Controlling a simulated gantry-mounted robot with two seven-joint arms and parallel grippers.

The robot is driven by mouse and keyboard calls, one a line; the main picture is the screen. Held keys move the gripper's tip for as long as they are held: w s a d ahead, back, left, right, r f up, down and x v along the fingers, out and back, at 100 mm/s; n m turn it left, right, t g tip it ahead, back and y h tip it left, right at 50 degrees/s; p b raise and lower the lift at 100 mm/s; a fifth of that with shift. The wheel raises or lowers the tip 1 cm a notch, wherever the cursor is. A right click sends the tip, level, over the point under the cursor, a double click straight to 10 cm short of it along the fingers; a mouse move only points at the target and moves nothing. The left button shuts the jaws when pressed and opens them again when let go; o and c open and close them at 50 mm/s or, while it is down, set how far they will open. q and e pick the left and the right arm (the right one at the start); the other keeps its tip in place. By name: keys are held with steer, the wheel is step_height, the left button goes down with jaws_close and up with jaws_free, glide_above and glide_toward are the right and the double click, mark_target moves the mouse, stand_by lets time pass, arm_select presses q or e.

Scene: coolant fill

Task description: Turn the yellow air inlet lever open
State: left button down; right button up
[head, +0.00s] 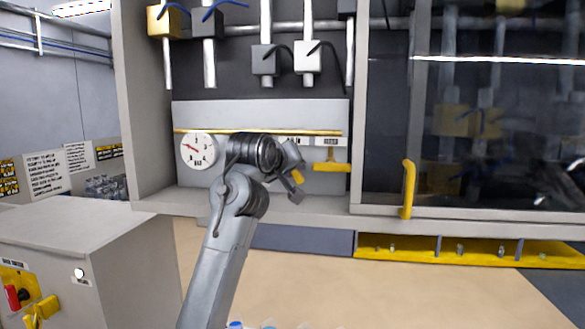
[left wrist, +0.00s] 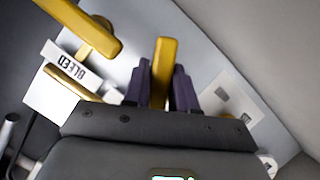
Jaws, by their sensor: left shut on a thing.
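My left gripper (head: 293,182) is at the light panel in the cabinet, in front of the yellow air inlet lever (head: 298,176). In the left wrist view my left gripper (left wrist: 162,82) has its dark fingers on both sides of the yellow lever (left wrist: 160,60), shut on it. The lever's pivot and most of its label are hidden by my wrist in the head view. A second yellow lever (head: 332,167), the bleed one, sits just to the right and is untouched. It also shows in the left wrist view (left wrist: 100,30) beside the BLEED label (left wrist: 70,70). My right gripper is not in view.
A round white gauge (head: 199,149) is left of my wrist. A yellow pipe (head: 205,131) runs above it. A dark glass door with a yellow handle (head: 408,190) covers the right side. A grey box (head: 95,240) stands at the lower left.

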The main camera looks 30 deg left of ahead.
arm_select(q)
steer(key=shift+a+m+g+y, duration=0.1)
steer(key=shift+m+g+y, duration=0.3)
steer(key=shift+m+y, duration=1)
steer(key=shift+m, duration=0.7)
steer(key=c, duration=1)
jaws_free()
steer(key=shift+g, duration=0.3)
steer(key=shift+s, duration=0.15)
